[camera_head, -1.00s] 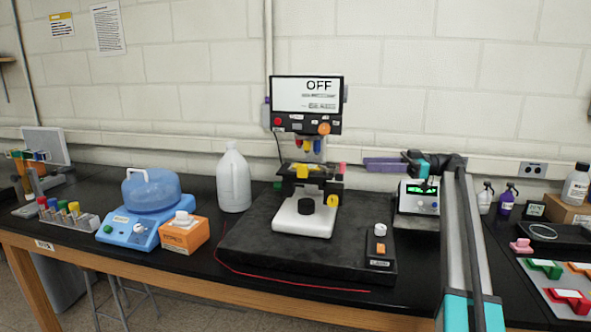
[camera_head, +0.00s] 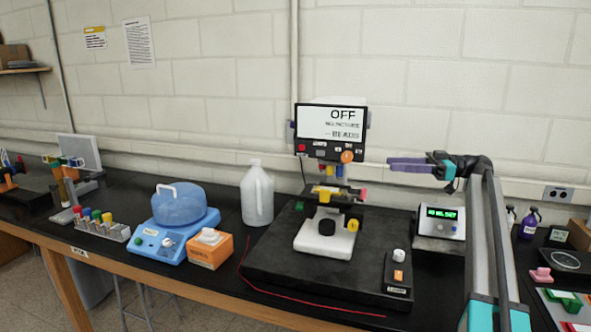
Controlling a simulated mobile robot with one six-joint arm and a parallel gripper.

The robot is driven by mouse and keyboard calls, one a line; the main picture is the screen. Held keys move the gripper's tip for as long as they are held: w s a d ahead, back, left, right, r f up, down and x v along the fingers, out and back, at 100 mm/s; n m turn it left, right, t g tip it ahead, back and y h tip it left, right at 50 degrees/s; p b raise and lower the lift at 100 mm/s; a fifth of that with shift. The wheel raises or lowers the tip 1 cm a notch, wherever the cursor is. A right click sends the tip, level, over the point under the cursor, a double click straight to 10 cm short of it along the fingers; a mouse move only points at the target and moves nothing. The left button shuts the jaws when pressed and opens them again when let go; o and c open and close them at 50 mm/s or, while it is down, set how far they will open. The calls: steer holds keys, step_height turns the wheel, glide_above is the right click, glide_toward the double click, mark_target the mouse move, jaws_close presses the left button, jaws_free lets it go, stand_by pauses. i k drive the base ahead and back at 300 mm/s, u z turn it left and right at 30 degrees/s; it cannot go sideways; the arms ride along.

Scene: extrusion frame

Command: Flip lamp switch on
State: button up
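The lamp switch box (camera_head: 398,275) is a small black box at the right front of the black base plate. It has a white knob on top, an orange rocker (camera_head: 398,274) below it and a label at its front. The microscope's screen (camera_head: 331,122) reads "OFF". My gripper (camera_head: 390,164), with purple fingers, is above and behind the switch box, right of the screen, pointing left. It is clear of the switch. The fingers are seen from the side and overlap, so their gap is hard to judge.
The microscope (camera_head: 327,224) stands on the black base plate (camera_head: 300,276). A device with a green display (camera_head: 442,221) sits right of the switch box, near my arm. A white jug (camera_head: 257,194), an orange box (camera_head: 210,249) and a blue centrifuge-like device (camera_head: 177,218) stand to the left.

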mark_target(398, 275)
steer(key=k, duration=1)
